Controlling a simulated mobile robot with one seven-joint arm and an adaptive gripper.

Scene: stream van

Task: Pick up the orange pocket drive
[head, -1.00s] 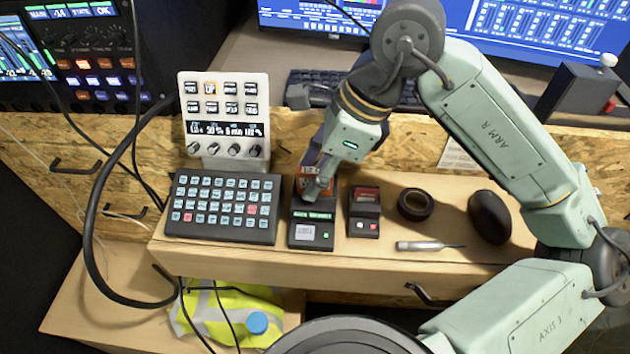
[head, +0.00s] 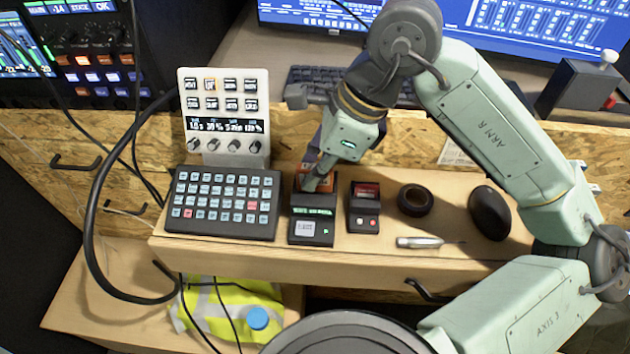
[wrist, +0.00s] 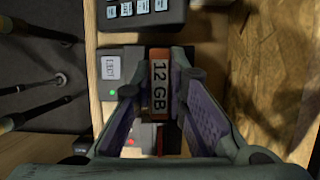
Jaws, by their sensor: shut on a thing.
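In the head view the drive (head: 318,179) is partly hidden by my gripper (head: 316,183) and shows at the back of a dark dock (head: 312,229) with a small screen and a green light. I cannot tell whether the drive touches the dock or is just above it.
A keypad (head: 222,204) stands close on the left. A smaller dark device (head: 364,207) with a red window stands close on the right. Further right are a tape roll (head: 415,200), a screwdriver (head: 420,242) and a black oval object (head: 489,212). The bench front edge is clear.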

